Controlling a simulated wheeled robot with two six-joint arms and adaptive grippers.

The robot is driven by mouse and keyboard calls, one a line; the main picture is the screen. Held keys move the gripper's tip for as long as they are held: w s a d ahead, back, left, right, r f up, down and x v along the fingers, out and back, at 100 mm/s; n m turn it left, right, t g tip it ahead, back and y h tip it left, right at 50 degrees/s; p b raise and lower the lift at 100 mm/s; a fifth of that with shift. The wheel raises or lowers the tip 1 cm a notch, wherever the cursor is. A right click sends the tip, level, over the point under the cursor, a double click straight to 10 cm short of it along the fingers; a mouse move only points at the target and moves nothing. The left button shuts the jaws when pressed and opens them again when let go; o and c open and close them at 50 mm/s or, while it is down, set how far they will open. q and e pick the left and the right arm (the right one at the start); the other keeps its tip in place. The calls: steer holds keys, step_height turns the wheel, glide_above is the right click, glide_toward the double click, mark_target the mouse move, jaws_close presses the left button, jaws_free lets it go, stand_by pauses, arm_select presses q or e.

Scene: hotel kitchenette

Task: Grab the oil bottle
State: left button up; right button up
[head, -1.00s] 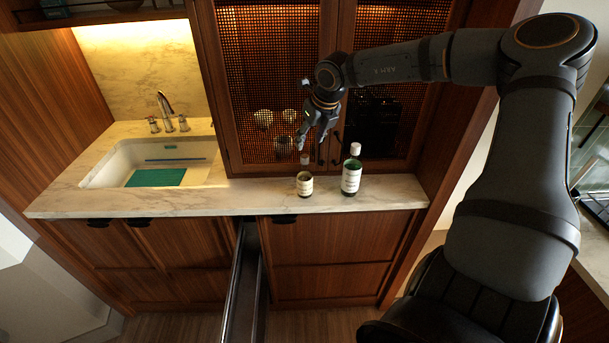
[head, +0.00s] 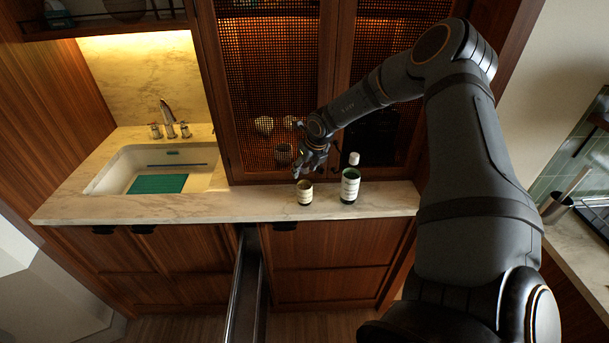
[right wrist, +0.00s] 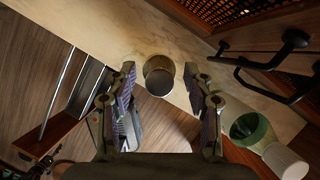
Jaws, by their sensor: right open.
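A green bottle (head: 350,185) with a white cap and pale label stands upright on the marble counter. It is the thing that looks most like an oil bottle. Left of it stands a shorter dark jar (head: 305,193) with a pale label. My right gripper (head: 308,170) is open and empty, low over the counter near the jar, left of the green bottle. In the right wrist view the jar (right wrist: 158,78) shows between and beyond the open fingertips (right wrist: 159,70). The green bottle (right wrist: 250,130) is at lower right there, outside the fingers. My left gripper is not in view.
A cabinet with mesh doors (head: 270,90) rises right behind the counter (head: 255,203), with dark handles (right wrist: 270,65) near the gripper. A sink (head: 125,165) and faucet (head: 170,120) are at left. An open drawer (head: 245,290) juts out below. Counter left of the jar is clear.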

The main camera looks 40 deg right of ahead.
steer(key=shift+w+f, duration=0.1)
steer(key=shift+f, duration=0.05)
steer(key=shift+c, duration=0.9)
jaws_close()
